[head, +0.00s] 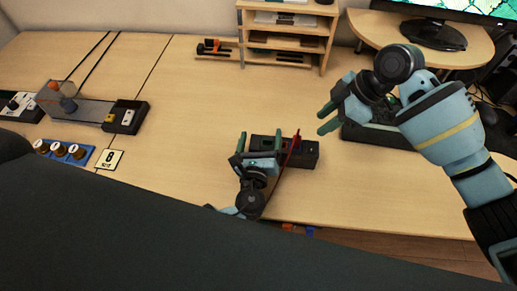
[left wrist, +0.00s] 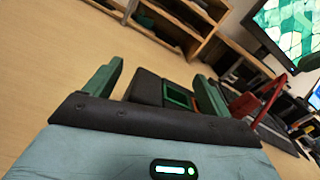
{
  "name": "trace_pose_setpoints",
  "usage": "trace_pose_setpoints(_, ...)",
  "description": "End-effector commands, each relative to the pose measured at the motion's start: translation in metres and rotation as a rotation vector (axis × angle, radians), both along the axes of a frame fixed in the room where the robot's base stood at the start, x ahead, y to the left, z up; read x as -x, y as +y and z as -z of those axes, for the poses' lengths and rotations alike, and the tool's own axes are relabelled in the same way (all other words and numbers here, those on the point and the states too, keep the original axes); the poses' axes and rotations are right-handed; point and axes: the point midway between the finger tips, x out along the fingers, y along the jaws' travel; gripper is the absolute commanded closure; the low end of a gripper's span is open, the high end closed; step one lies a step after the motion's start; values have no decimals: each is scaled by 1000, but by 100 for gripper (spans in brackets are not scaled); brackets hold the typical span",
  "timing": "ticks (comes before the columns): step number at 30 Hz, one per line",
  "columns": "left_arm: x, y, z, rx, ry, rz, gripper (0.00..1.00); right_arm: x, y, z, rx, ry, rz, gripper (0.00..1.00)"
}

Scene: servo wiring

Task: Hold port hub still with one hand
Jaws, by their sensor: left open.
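The port hub (head: 306,157) is a dark box on the table, in the lower middle of the head view. In the left wrist view the hub (left wrist: 147,87), with a green-rimmed port, shows between my fingers. My left gripper (head: 261,142) is open, its green fingers on either side of the hub's left part; I cannot tell whether they touch it. A red plug (head: 294,146) with a thin cable stands at the hub, right of my left gripper; it also shows in the left wrist view (left wrist: 243,106). My right gripper (head: 328,117) is open and empty, up and right of the hub.
A dark keyboard-like device (head: 378,138) lies right of the hub, partly behind my right arm. A wooden shelf (head: 285,38) stands at the back. A blue strip with round knobs (head: 60,151) and a black box (head: 126,117) lie at left. The table between is clear.

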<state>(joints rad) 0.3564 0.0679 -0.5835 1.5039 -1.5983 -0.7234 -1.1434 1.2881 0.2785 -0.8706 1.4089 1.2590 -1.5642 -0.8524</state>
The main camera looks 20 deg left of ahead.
Motion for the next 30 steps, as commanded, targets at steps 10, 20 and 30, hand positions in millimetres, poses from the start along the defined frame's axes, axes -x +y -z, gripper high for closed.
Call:
trace_pose_setpoints(10, -9, 1, 0, 2, 1, 0, 17, 0, 0, 0, 0, 0, 0, 64)
trace_pose_setpoints(20, -9, 1, 0, 1, 1, 0, 47, 0, 0, 0, 0, 0, 0, 64)
trace_pose_setpoints(30, -8, 1, 1, 0, 2, 0, 65, 1, 8, -9, 33, -7, -8, 63)
